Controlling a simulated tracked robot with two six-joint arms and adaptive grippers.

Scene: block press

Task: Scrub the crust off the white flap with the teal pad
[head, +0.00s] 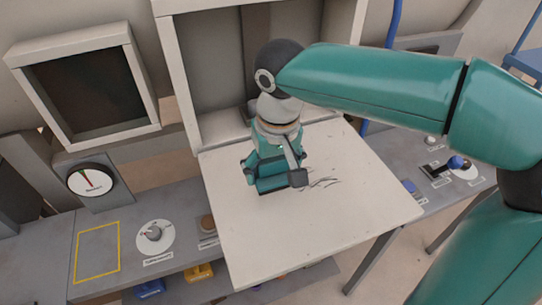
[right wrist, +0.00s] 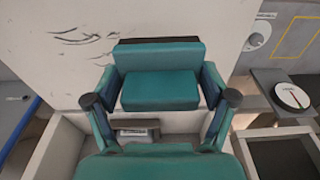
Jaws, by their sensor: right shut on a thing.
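The white flap (head: 335,230) is folded down like a shelf in front of a white-framed opening. Thin dark streaks of crust (head: 322,182) lie on it, just right of my right gripper (head: 275,172). The crust (right wrist: 85,36) shows at the upper left in the right wrist view, beyond the pad. My right gripper is shut on the teal pad (right wrist: 160,78), a block with a dark far edge. The pad is over the flap, near its middle; I cannot tell if it touches. The gripper hides any crust under it. My left gripper is not in view.
A gauge (head: 90,180) and a dial (head: 154,236) are on the grey bench left of the flap. A blue-knobbed lever (head: 455,163) is on the right bench. The white frame (head: 184,90) rises behind the flap. The front of the flap is clear.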

